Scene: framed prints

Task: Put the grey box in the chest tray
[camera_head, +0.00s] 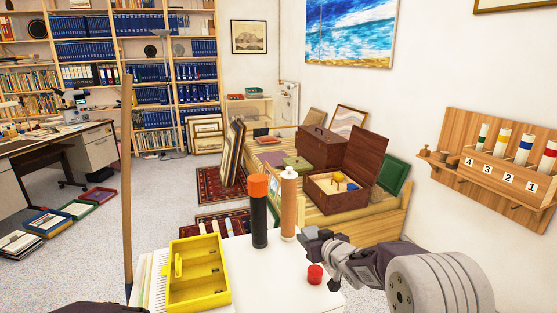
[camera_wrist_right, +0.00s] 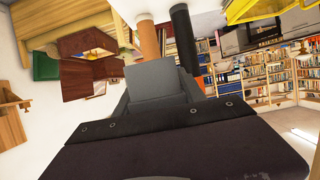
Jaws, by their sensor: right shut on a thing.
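My right gripper (camera_head: 312,239) is above the right edge of the white top, beside the brown cylinder. In the right wrist view it is shut on the grey box (camera_wrist_right: 155,82), whose plain grey face shows between the fingers. In the head view the box cannot be told apart from the dark gripper. The open wooden chest (camera_head: 326,204) stands on the wooden platform beyond, lid raised, with the chest tray (camera_head: 325,182) inside holding small yellow and blue things. The gripper is apart from the chest, on its near side. My left gripper is not in view.
A closed brown case (camera_head: 318,148) is behind the chest. A numbered rack (camera_head: 500,172) hangs at right.

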